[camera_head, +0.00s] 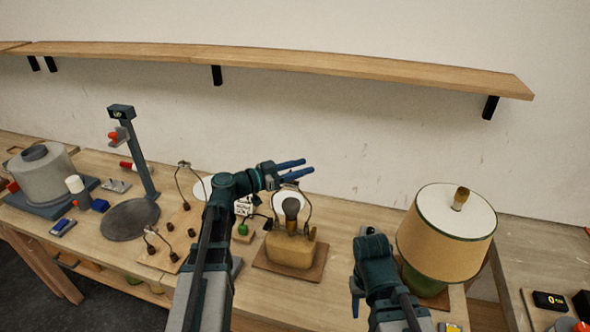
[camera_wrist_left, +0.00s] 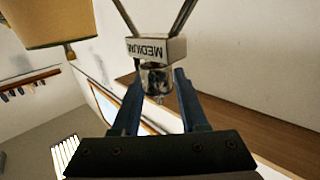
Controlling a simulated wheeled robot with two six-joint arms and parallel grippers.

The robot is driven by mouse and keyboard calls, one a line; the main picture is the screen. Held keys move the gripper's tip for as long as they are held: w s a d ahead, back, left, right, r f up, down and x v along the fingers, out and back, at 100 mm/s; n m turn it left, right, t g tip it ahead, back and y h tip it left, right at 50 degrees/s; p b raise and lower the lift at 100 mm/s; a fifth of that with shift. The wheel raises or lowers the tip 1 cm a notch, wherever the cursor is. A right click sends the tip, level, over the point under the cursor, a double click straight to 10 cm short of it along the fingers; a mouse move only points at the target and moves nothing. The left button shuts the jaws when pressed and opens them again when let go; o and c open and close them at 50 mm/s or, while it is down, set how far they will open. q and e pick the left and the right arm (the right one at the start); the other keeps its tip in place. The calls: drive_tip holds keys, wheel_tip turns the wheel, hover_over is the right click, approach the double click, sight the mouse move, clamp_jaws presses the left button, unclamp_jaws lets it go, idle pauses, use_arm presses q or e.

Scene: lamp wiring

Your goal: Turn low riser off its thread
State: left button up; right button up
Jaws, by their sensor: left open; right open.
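A small shiny metal riser (camera_wrist_left: 156,78) sits at the narrow top of the harp, next to a white block marked MEDIUM (camera_wrist_left: 156,49). The harp (camera_head: 306,205) rises from a tan lamp base (camera_head: 291,252) on a brown board, around a dark bulb or socket. My left gripper (camera_head: 300,169) is open at the harp's top. In the left wrist view its blue fingers (camera_wrist_left: 158,98) stand on either side of the riser; contact cannot be told. The riser is too small to make out in the head view. My right gripper (camera_head: 355,301) is open and low, left of the shaded lamp.
A lamp with a tan shade (camera_head: 446,245) and wooden finial stands at right. At left are a grey drum (camera_head: 42,172), a dark post (camera_head: 140,158), a dark disc (camera_head: 130,219) and small wired parts. A wall shelf (camera_head: 280,62) runs above.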

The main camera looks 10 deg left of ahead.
use_arm(q)
clamp_jaws()
idle(0.5)
